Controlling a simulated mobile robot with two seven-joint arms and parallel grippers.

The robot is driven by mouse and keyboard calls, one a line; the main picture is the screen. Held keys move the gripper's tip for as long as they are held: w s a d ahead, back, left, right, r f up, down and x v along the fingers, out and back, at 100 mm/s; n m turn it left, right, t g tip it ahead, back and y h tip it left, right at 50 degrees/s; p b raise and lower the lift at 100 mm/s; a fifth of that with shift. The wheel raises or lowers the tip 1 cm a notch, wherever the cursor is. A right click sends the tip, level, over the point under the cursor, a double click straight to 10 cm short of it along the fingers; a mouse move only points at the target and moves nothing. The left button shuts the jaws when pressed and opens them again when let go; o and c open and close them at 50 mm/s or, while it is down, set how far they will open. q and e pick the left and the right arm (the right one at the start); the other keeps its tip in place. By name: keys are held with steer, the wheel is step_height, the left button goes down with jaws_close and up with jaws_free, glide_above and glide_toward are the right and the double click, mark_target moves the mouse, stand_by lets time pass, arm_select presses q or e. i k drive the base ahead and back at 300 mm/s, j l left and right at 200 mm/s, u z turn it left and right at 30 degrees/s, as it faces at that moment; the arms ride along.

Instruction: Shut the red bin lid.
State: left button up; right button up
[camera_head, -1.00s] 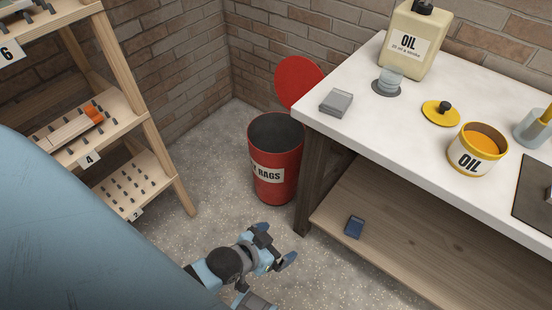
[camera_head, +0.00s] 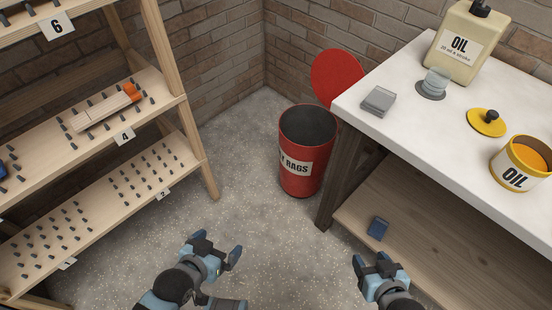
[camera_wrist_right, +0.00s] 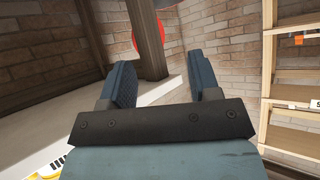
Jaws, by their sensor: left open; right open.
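The red bin (camera_head: 303,172), labelled RAGS, stands on the floor beside the workbench, its dark inside showing. Its round red lid (camera_head: 337,76) is up, tilted back behind the bin toward the brick wall. A bit of red, probably the lid (camera_wrist_right: 139,38), shows behind a wooden leg in the right wrist view. My left gripper (camera_head: 218,254) is open and empty over the floor, in front of the bin. My right gripper (camera_head: 375,266) is open and empty near the workbench's lower shelf. Its two fingers (camera_wrist_right: 165,88) stand apart in the right wrist view. Neither gripper touches the bin.
The white workbench top (camera_head: 400,125) holds an oil jug (camera_head: 462,42), a grey box (camera_head: 378,101), a yellow lid (camera_head: 486,122) and an oil tin (camera_head: 521,164). A pegged wooden rack (camera_head: 185,95) stands left. Floor between is clear.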

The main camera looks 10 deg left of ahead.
mark_target(334, 71)
steer(key=i+j+u, duration=0.2)
steer(key=j+u, duration=0.25)
steer(key=i+j+u, duration=0.1)
steer(key=i+u, duration=0.15)
steer(key=u, duration=0.15)
